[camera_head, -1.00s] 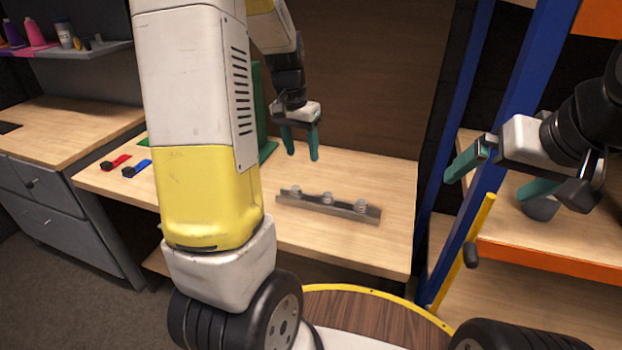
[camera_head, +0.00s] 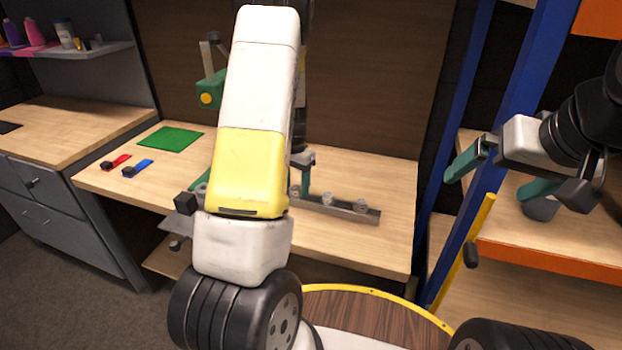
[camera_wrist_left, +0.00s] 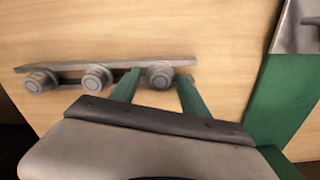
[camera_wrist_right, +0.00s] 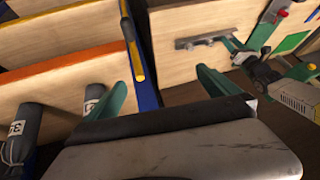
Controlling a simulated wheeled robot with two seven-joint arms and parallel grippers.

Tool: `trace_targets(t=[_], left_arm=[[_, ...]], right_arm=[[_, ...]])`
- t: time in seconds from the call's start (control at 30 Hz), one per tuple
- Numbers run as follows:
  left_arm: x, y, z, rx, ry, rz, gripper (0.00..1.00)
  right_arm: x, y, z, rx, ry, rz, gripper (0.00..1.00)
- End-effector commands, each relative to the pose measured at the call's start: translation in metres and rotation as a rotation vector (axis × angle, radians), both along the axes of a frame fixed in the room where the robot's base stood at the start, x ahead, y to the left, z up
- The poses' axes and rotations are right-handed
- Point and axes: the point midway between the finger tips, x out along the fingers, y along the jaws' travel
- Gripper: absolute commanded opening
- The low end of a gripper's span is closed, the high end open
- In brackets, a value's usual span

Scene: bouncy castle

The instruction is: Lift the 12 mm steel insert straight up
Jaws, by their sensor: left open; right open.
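A grey metal rail (camera_head: 338,208) on the wooden workbench bears three short round steel inserts in a row. I see no size marks, so I cannot tell which is 12 mm. My left gripper (camera_head: 303,188) is at the rail's left end, partly hidden by my arm. In the left wrist view its open fingers (camera_wrist_left: 158,78) stand either side of the rightmost insert (camera_wrist_left: 161,76), with gaps visible. The middle insert (camera_wrist_left: 97,78) and far-left insert (camera_wrist_left: 39,81) are outside the fingers. My right gripper (camera_head: 484,188) is open and empty at the right, away from the rail.
A green device with a yellow knob (camera_head: 206,99) stands behind my left arm. A green mat (camera_head: 170,138), a red piece (camera_head: 117,161) and a blue piece (camera_head: 138,168) lie to the left. A blue post (camera_head: 500,150) and shelving stand near my right gripper. The bench right of the rail is clear.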

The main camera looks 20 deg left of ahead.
Motion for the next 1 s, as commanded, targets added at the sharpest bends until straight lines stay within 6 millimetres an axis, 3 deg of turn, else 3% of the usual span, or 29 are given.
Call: trace_targets(t=[0.27,0.5,0.57,1.0], left_arm=[[0.0001,-0.0002,-0.0038,0.0,-0.001,0.001,0.54],[0.0,-0.0002,-0.0037,0.0,-0.001,0.001,0.08],[0.0,-0.0002,-0.0036,0.0,-0.001,0.001,0.0],[0.0007,-0.0001,0.0009,0.0,-0.003,0.0,0.0]], right_arm=[[0.0,0.0,0.0,0.0,0.0,0.0,1.0],[0.0,0.0,0.0,0.0,0.0,0.0,1.0],[0.0,0.0,0.0,0.0,0.0,0.0,1.0],[0.0,0.0,0.0,0.0,0.0,0.0,1.0]])
